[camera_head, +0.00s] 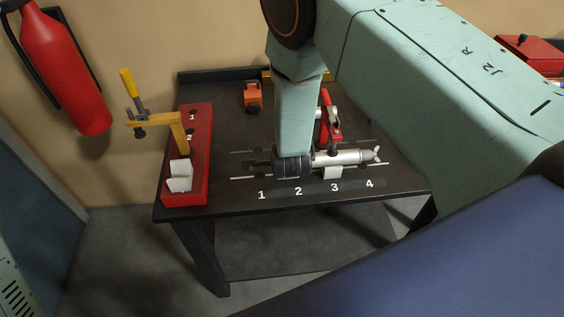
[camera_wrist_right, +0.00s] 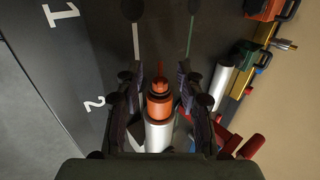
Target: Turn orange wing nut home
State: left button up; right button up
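A silver cylinder (camera_head: 345,158) lies level on the table along the numbered strip, with a small pale winged piece (camera_head: 376,154) at its right end. In the right wrist view the cylinder (camera_wrist_right: 158,135) points away from the camera and carries a stepped orange piece (camera_wrist_right: 158,104) with a narrow red-orange tip. I cannot make out wings on the orange piece. My right gripper (camera_head: 293,166) is over the cylinder's left end and hides it in the head view. In the wrist view its fingers (camera_wrist_right: 158,84) stand apart on either side of the orange piece, with gaps visible. My left gripper is not in view.
A red clamp (camera_head: 327,112) stands just behind the cylinder. A red block (camera_head: 200,150) with a yellow-handled clamp (camera_head: 128,84) sits at the table's left edge. A small orange box (camera_head: 252,97) is at the back. The table (camera_head: 222,130) is clear between block and gripper.

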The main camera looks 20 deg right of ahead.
jog(key=shift+c, duration=0.2)
grip_shut()
dwell(0.4)
jog(key=shift+s+a+f+t+h+b, duration=0.1)
jog(key=shift+f+t+h+b, duration=0.05)
jog(key=shift+t+b, duration=0.4)
jog(key=shift+s+f+t+h+b, duration=0.1)
jog(key=shift+f+t+h+b, duration=0.05)
jog(key=shift+t+b, duration=0.4)
jog(key=t+b, duration=0.2)
jog(key=shift+f+t+h, duration=0.15)
jog(key=shift+t+h, duration=0.25)
jog(key=shift+t+b, duration=0.9)
jog(key=shift+b, duration=0.05)
jog(key=shift+h, duration=0.3)
